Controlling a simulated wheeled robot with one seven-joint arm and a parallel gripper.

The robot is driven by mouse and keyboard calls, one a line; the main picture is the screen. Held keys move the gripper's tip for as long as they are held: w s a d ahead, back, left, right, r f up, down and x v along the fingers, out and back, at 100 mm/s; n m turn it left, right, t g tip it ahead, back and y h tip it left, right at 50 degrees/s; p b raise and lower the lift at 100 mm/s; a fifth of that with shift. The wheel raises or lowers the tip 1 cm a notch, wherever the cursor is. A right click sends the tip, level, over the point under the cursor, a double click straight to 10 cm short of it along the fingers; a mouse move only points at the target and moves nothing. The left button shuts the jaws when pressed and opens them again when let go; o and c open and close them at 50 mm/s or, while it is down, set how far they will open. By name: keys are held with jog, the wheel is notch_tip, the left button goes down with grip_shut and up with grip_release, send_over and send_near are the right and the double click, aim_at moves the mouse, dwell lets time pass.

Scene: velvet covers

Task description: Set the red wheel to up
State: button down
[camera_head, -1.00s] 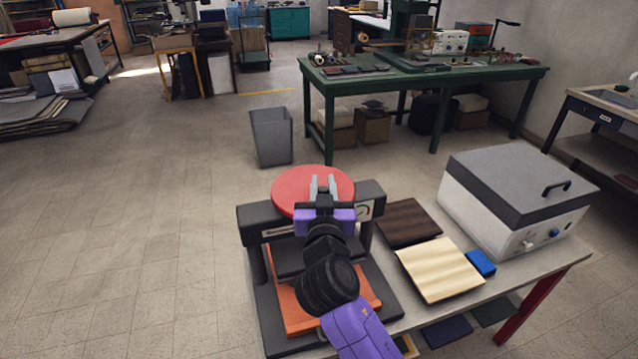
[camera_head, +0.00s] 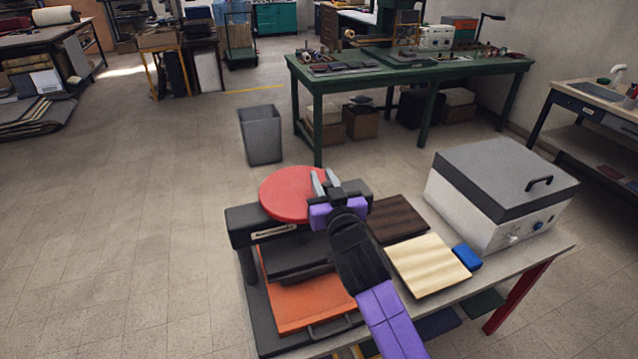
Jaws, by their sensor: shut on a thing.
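The red wheel (camera_head: 288,193) lies flat on top of a black press (camera_head: 244,222) at the near end of the table. My gripper (camera_head: 324,182) is at the wheel's right rim, its grey fingers shut on the rim. The press has a dark plate (camera_head: 290,258) under its crossbeam, above an orange bed (camera_head: 300,302). A gap shows between the dark plate and the orange bed at the front. My purple and black wrist hides the right part of the crossbeam.
Right of the press lie a dark brown board (camera_head: 398,222), a pale board (camera_head: 428,265) and a blue block (camera_head: 467,256). A white box with a grey lid (camera_head: 500,185) stands beyond. A grey bin (camera_head: 260,135) and green workbench (camera_head: 415,70) are behind.

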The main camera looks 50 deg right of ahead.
jog(key=shift+w+a+r, duration=0.15)
jog(key=shift+w+a, duration=0.2)
jog(key=shift+w, duration=0.05)
dwell(0.9)
jog(key=c, duration=1.3)
grip_release()
jog(key=shift+o, duration=0.2)
jog(key=shift+d, duration=0.15)
jog(key=shift+s, duration=0.1)
jog(key=shift+s+f, duration=0.15)
jog(key=shift+f, duration=0.05)
jog(key=b+v, duration=0.2)
jog(key=v, duration=0.5)
jog(key=shift+a, duration=0.25)
jog(key=shift+s, duration=0.15)
